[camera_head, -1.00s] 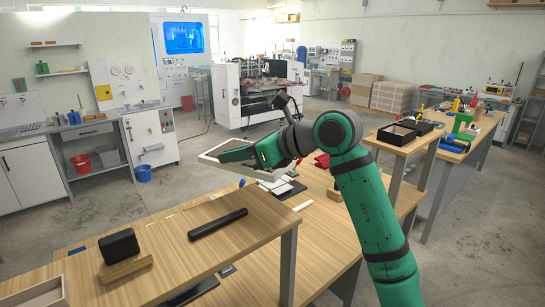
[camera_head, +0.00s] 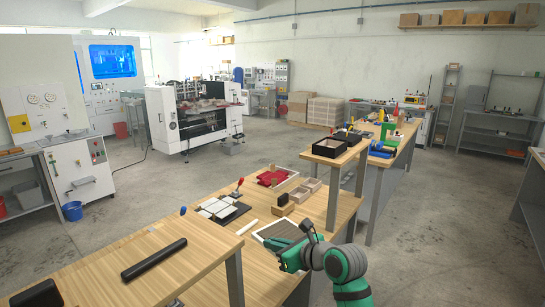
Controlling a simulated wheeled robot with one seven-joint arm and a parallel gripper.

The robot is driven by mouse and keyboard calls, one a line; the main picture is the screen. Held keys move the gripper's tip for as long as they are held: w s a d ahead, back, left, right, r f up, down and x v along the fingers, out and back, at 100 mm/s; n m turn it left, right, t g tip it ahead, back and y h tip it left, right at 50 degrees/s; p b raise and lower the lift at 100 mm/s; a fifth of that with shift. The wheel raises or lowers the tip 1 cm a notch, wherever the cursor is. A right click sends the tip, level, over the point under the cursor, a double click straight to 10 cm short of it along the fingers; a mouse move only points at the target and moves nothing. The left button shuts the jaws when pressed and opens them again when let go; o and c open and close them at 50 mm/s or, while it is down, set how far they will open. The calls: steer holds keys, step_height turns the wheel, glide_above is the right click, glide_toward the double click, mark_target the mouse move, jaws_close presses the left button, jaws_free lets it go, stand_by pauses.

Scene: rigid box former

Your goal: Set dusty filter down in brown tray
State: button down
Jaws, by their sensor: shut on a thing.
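The dusty filter (camera_head: 268,230) is a flat panel with a pale frame and a dark grey face. My gripper (camera_head: 276,244) is shut on its near side and holds it low over the right part of the wooden bench; I cannot tell the gap below it. The gripper hides part of the panel. A dark-walled open tray with a brownish inside (camera_head: 329,147) stands on a small raised shelf beyond the filter, up and to the right. It looks like the brown tray, but its colour is hard to tell.
A black mat with white tiles (camera_head: 222,209), a light wooden divided box (camera_head: 306,190), a dark-topped block (camera_head: 282,203) and a tray with red contents (camera_head: 271,178) stand on the bench. A black bar (camera_head: 154,259) lies on the raised shelf at left.

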steer(key=s+d+f+m+t+h, duration=0.25)
steer(key=d+f, duration=0.35)
steer(key=f, duration=0.5)
steer(key=s+d+f+m+t+h, duration=0.1)
steer(key=s+d+f+m+h, duration=0.3)
steer(key=f, duration=0.7)
steer(key=s+a+f, duration=0.4)
steer(key=s+f, duration=0.1)
steer(key=f, duration=0.3)
steer(key=s+a+f+m+h, duration=0.1)
steer(key=s+a+f, duration=0.3)
steer(key=s+f, duration=0.2)
steer(key=s+a+f+h, duration=0.1)
steer(key=s+a+f, duration=0.3)
steer(key=f, duration=0.7)
steer(key=shift+s+a, duration=0.3)
steer(key=shift+s, duration=0.5)
